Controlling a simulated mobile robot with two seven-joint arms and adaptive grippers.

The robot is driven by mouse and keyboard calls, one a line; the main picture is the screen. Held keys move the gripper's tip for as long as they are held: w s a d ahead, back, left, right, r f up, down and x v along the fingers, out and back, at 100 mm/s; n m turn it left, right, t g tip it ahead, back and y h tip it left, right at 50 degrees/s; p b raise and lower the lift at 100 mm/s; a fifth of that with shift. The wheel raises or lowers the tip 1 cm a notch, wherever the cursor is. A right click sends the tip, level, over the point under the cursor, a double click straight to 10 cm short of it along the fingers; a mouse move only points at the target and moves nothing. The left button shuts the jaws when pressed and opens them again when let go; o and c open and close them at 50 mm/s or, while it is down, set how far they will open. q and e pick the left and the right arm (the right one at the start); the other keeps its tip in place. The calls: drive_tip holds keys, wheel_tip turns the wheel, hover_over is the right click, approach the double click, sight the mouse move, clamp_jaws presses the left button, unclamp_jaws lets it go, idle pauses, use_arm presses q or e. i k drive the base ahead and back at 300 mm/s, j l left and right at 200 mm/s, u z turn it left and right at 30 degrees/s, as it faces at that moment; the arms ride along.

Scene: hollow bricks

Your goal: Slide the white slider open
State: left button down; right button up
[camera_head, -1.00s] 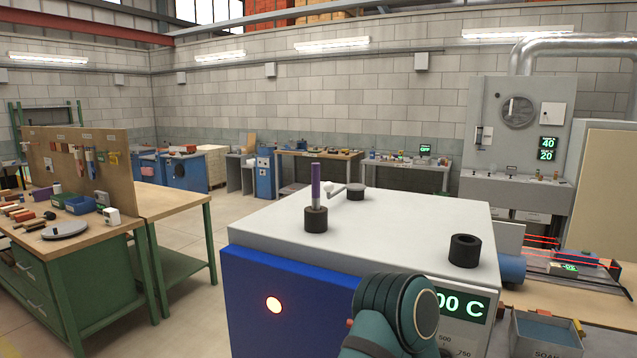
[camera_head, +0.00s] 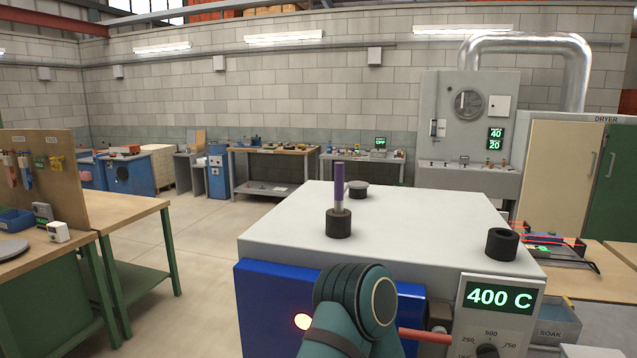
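A tall grey cabinet (camera_head: 438,95) stands against the back wall at the right. On its front is a small upright fitting (camera_head: 438,128) with a pale part, left of and below a round window; this may be the white slider, but it is too small to be sure or to tell its position. A white square plate (camera_head: 499,105) is right of the window. Neither of my grippers is in view; only a teal link of my arm shows at the bottom centre, well short of the cabinet.
A furnace with a light grey top (camera_head: 400,210) stands close in front, its display (camera_head: 494,297) reading 400 C. On it are a black holder with a purple rod (camera_head: 339,187) and a black ring (camera_head: 502,244). Floor (camera_head: 205,240) is open between the furnace and the left bench (camera_head: 125,215).

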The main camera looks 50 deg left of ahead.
sight(357, 184)
drive_tip(key=k+j, duration=0.2)
drive_tip(key=j, duration=0.2)
drive_tip(key=k+j, duration=0.15)
drive_tip(key=j, duration=0.25)
drive_tip(key=k+j, duration=0.2)
drive_tip(key=j, duration=0.2)
drive_tip(key=k+j, duration=0.15)
drive_tip(key=j, duration=0.25)
drive_tip(key=k+j, duration=0.2)
drive_tip(key=j, duration=0.2)
drive_tip(key=k+j, duration=0.15)
drive_tip(key=j, duration=0.3)
